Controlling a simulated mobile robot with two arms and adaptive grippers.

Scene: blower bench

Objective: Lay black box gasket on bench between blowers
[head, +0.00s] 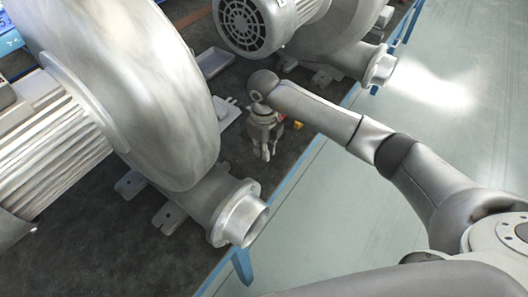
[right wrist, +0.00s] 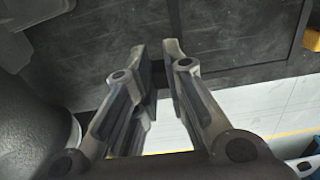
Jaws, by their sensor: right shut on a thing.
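My right gripper (head: 265,140) points down over the dark bench top (head: 100,250), in the gap between the near blower (head: 150,90) and the far blower (head: 325,35). In the right wrist view its fingers (right wrist: 166,55) are close together. They are shut on the black box gasket (right wrist: 174,20), which is dark against the dark bench and hard to make out. Its outline is mostly hidden in the head view. I cannot tell whether it touches the bench. My left gripper is not in view.
The near blower's flanged outlet (head: 240,215) sticks out towards the bench's front edge. Floor (head: 430,130) shows beyond the blue bench edge.

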